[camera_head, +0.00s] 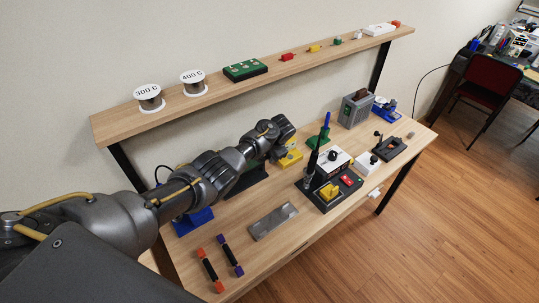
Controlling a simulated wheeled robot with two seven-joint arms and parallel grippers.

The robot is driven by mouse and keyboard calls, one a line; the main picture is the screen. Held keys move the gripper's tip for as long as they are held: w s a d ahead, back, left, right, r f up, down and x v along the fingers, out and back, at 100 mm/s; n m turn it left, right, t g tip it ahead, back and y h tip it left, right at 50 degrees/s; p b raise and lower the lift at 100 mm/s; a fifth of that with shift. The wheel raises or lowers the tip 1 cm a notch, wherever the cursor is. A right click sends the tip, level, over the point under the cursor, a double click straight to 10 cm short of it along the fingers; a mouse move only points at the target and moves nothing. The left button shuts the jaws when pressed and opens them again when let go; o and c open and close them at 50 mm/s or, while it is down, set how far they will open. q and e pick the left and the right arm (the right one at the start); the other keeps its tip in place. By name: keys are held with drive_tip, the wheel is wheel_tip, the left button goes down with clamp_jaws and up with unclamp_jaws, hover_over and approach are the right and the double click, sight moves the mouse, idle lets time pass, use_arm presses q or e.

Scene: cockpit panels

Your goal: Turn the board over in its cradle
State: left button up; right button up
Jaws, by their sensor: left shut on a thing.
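My left arm reaches in from the left across the workbench. Its gripper (282,151) is at the back of the bench, beside a yellow piece (291,160). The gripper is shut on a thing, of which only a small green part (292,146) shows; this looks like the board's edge. The arm and gripper hide most of the board, and I cannot tell which face is up. A dark stand (245,181) shows under the arm, but I cannot tell whether it is the cradle. My right gripper is not in view.
A shelf (200,112) with two wire spools (149,97) and a green block (245,70) runs above the bench. A black control panel (329,193), a grey unit (356,108) and a green stand (319,138) are to the right. A grey plate (273,221) lies in front.

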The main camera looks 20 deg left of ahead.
use_arm(q)
drive_tip(key=shift+s+t+y, duration=0.1)
drive_tip(key=shift+t+y, duration=0.3)
drive_tip(key=shift+y, duration=0.4)
drive_tip(key=shift+d+f+t+y+b, duration=0.1)
drive_tip(key=shift+d+t+y+b, duration=0.05)
drive_tip(key=shift+t+y, duration=0.4)
drive_tip(key=shift+d+f+t+y+b, duration=0.15)
drive_tip(key=shift+t+y, duration=0.2)
drive_tip(key=shift+y, duration=0.4)
drive_tip(key=o, duration=1)
drive_tip(key=shift+c, duration=0.2)
drive_tip(key=v, duration=1)
drive_tip(key=shift+d+r+b, duration=0.25)
drive_tip(key=shift+b, duration=0.15)
drive_tip(key=shift+s, duration=0.1)
